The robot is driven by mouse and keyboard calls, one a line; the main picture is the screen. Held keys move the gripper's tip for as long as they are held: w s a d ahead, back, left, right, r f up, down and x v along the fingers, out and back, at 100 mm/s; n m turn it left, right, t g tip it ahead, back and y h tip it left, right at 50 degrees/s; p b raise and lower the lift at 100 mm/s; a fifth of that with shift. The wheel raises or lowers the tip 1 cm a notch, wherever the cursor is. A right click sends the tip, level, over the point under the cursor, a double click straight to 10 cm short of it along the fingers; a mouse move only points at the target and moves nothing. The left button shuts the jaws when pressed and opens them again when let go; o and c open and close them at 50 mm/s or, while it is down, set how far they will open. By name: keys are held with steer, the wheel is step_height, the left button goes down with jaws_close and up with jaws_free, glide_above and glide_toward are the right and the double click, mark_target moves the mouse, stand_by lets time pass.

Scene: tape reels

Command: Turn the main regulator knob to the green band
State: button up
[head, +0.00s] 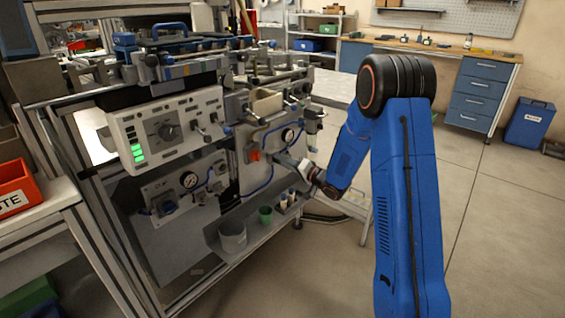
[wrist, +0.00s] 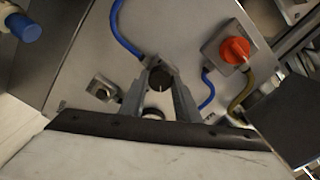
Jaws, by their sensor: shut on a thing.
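The dark round regulator knob (wrist: 161,78) is on a grey metal panel, between the tips of my gripper (wrist: 158,88) in the wrist view. The fingers are shut on its sides. A pale line shows on its face. In the head view my gripper (head: 287,161) reaches the right-hand panel (head: 252,178) from the right, and hides the knob. A round white gauge (head: 288,134) sits just above on that panel. Its needle and any green band are too small to read.
An orange knob (wrist: 234,50) on a grey box sits beside the gripped knob, with blue hoses (wrist: 127,30) nearby. A left panel carries another gauge (head: 190,180). The floor at right is clear.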

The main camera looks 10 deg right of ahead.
steer(key=o, duration=1)
steer(key=shift+o, duration=0.2)
steer(key=shift+d, duration=0.1)
steer(key=v, duration=1.7)
steer(key=shift+s, duration=0.15)
steer(key=shift+d, duration=0.1)
steer(key=shift+r, duration=0.1)
